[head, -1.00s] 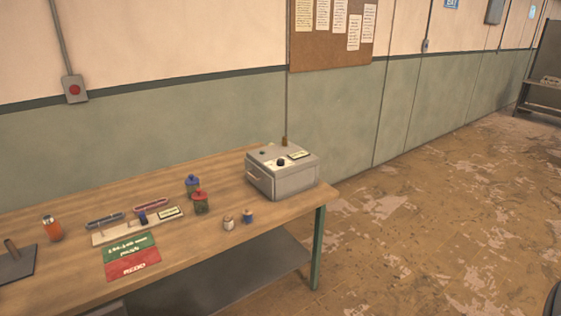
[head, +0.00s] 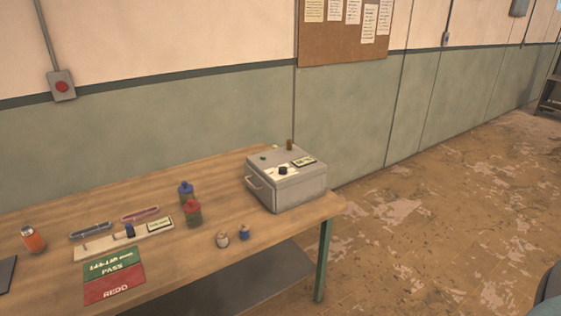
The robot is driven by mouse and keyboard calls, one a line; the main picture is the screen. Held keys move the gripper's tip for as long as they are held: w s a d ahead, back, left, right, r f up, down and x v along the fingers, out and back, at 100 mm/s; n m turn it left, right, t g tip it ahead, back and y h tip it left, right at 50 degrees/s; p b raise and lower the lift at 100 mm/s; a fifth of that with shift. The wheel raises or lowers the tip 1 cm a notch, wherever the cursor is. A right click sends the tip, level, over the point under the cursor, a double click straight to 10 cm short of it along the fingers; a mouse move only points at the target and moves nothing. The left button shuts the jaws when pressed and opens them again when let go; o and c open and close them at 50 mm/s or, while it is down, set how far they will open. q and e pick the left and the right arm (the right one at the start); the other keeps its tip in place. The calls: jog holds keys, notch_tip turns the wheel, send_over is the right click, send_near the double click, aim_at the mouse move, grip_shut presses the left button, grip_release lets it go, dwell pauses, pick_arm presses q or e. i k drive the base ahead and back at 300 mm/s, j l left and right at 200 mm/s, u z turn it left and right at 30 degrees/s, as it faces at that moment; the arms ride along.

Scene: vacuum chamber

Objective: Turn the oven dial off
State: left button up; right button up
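The oven, a grey metal box (head: 300,192), stands at the right end of the wooden table. Its black dial (head: 283,170) is on the top face, on a pale label. The dial's exact setting is too small to read. A small display (head: 304,161) sits beside the dial, and a handle (head: 254,180) is on the box's left side. Neither of my grippers shows in the head view.
The wooden table (head: 170,270) also holds blue-lidded and red-lidded jars (head: 193,212), two small bottles (head: 222,240), a tray with a display (head: 100,247), an orange container (head: 33,239) and a green and red mat (head: 113,275). Floor (head: 420,230) right of the table is open.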

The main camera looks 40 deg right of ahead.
aim_at(283, 169)
jog(key=i+l, duration=0.15)
jog(key=l, duration=0.2)
jog(key=i+l+u, duration=0.1)
jog(key=l, duration=0.25)
jog(key=i+l, duration=0.25)
jog(key=l+u, duration=0.05)
jog(key=l, duration=0.05)
